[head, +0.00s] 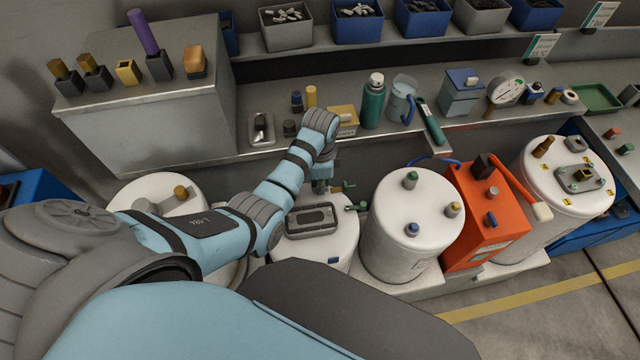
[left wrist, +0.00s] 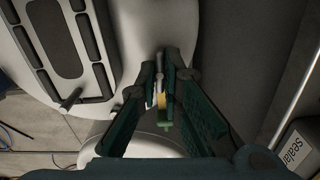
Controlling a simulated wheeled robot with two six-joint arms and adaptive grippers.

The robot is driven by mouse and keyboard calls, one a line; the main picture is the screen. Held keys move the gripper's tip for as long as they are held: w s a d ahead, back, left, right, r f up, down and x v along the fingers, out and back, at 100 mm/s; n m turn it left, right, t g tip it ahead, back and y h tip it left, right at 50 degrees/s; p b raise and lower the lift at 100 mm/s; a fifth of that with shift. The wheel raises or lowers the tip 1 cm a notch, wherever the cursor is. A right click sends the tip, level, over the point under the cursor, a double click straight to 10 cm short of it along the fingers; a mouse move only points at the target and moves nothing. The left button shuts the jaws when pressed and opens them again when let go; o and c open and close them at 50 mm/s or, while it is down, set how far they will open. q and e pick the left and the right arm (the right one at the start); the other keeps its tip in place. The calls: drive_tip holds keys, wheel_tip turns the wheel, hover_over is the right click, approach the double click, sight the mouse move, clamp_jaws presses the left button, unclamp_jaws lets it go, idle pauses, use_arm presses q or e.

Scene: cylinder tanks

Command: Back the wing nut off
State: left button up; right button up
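My left gripper (head: 322,186) points down at the far edge of a white tank (head: 338,248). A grey frame-shaped lid (head: 311,219) lies on this tank. In the left wrist view, my left gripper's (left wrist: 166,62) dark green fingers run close together at the tips. A thin fitting (left wrist: 161,99) with a pale stem, brass middle and green end shows between them; whether it is the wing nut, and whether the fingers press on it, I cannot tell. Small green-ended fittings (head: 356,207) stick out beside the lid. My right gripper is out of view.
A white tank with colored knobs (head: 410,255) and an orange box (head: 487,235) stand close on the right. Another white tank (head: 150,190) is on the left. The bench (head: 225,148) behind holds a green bottle (head: 373,103) and several small things.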

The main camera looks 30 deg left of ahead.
use_arm(q)
drive_tip(key=shift+o, duration=1.3)
drive_tip(key=shift+s, duration=0.1)
drive_tip(key=shift+r, duration=0.1)
drive_tip(key=shift+r, duration=2.4)
drive_tip(key=shift+r+m, duration=0.9)
drive_tip(key=shift+r, duration=0.55)
wheel_tip(320, 180, down, 7)
drive_tip(key=shift+f+b, duration=0.15)
drive_tip(key=shift+b, duration=0.65)
drive_tip(key=shift+f, duration=0.4)
